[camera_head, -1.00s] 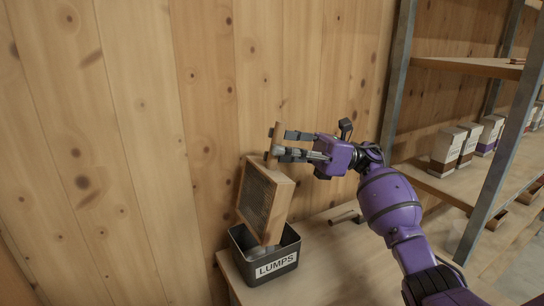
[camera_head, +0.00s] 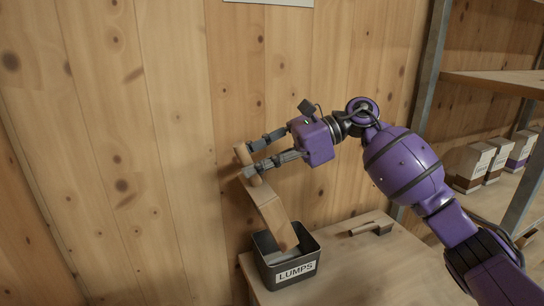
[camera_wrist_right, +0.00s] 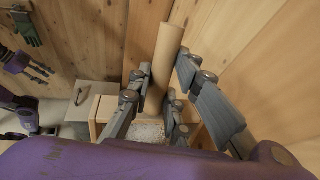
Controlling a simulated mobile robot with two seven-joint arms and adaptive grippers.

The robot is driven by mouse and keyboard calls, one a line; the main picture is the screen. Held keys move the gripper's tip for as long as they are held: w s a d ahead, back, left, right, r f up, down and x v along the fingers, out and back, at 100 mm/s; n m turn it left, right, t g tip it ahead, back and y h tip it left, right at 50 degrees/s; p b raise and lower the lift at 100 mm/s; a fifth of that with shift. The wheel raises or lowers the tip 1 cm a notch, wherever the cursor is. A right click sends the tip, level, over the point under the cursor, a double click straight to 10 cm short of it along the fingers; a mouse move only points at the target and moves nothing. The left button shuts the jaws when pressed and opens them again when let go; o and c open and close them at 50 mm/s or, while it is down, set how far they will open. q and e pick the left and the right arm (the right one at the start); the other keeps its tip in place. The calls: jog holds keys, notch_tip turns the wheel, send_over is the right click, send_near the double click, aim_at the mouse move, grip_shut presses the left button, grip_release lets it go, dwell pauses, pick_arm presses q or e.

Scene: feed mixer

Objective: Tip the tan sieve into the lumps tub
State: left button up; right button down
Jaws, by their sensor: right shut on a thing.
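The tan sieve (camera_head: 270,211) is a wooden frame with a round handle (camera_head: 242,155). My right gripper (camera_head: 249,160) is shut on the handle. The sieve hangs steeply tilted, its lower end inside the mouth of the dark lumps tub (camera_head: 295,273), labelled LUMPS. Its mesh face is turned away in the head view. The wrist view shows the handle (camera_wrist_right: 165,58) between the fingers and pale material (camera_wrist_right: 150,132) within the frame. My left gripper (camera_wrist_right: 32,70) shows small in the wrist view, its fingers apart and empty.
The tub stands on a wooden table (camera_head: 375,265) against a plank wall. A wooden-handled tool (camera_head: 370,229) lies on the table right of the tub. Shelves with several cartons (camera_head: 472,167) stand at the right. Dark green gloves (camera_wrist_right: 26,28) hang on the wall.

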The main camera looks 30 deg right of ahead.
pick_arm(q)
jog(key=shift+f, duration=0.1)
pick_arm(e)
jog(key=shift+f, duration=0.1)
jog(key=shift+a+h, duration=0.4)
pick_arm(q)
jog(key=w+r+t+p, duration=0.1)
jog(key=w+r+p, duration=0.2)
jog(key=r, duration=0.3)
jog(key=shift+w+r+p, duration=0.3)
jog(key=shift+w+p, duration=0.1)
jog(key=shift+p, duration=0.4)
pick_arm(e)
jog(key=a+f+g+h, duration=0.1)
jog(key=a+f+h, duration=0.4)
jog(key=a, duration=0.3)
jog(key=shift+w+a+n+h, duration=0.3)
jog(key=shift+a+n+h, duration=0.1)
jog(key=shift+h, duration=0.4)
